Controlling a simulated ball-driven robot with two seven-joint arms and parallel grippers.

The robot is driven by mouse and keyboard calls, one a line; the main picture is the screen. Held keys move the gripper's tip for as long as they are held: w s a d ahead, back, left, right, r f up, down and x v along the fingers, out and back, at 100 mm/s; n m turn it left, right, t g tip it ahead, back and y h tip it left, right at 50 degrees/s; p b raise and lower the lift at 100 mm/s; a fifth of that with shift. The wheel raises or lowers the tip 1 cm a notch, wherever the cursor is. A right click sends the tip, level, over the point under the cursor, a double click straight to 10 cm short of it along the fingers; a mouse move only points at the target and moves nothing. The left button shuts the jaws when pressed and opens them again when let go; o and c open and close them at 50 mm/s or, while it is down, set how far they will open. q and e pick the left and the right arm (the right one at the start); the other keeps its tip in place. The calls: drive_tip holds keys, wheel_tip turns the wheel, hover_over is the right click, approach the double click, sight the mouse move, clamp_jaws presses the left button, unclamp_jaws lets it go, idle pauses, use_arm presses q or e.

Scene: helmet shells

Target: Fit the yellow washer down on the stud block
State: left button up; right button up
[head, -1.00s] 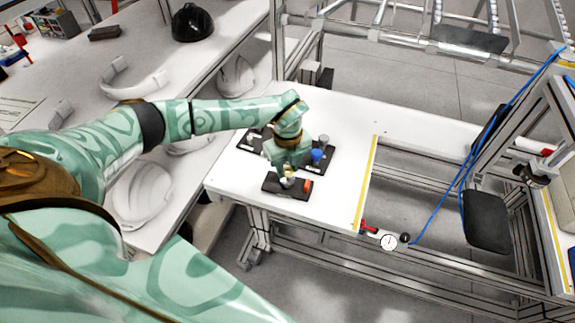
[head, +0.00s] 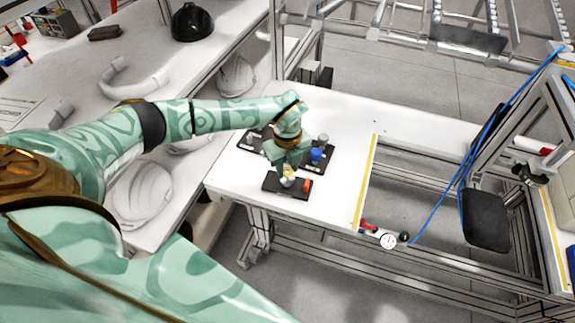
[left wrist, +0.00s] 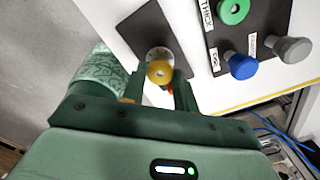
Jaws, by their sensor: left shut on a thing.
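The yellow washer (left wrist: 159,72) is a small ring between the two fingers of my left gripper (left wrist: 158,90) in the left wrist view. The gripper is shut on it. In the head view the left gripper (head: 287,171) hangs over the dark stud block (head: 273,184), and the washer shows only as a small yellow patch. A pale round part shows just beyond the washer in the left wrist view, above the block (left wrist: 148,27). Whether the washer touches a stud cannot be told. A red-orange piece (head: 307,186) stands on the block's right part. My right gripper is out of view.
A dark labelled board (head: 328,164) lies behind the block, with a blue knob (head: 316,154) and a grey knob (head: 323,139). White table (head: 345,125) is clear to the right, up to a yellow strip (head: 366,180).

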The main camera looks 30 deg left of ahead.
use_arm(q)
drive_tip(key=shift+f+b, duration=0.45)
drive_tip(key=shift+f, duration=0.75)
drive_tip(key=o, duration=1)
wheel_tip(320, 180, up, 16)
drive_tip(key=p, duration=0.2)
drive_tip(key=shift+r+p, duration=0.15)
drive_tip(key=shift+p, duration=0.15)
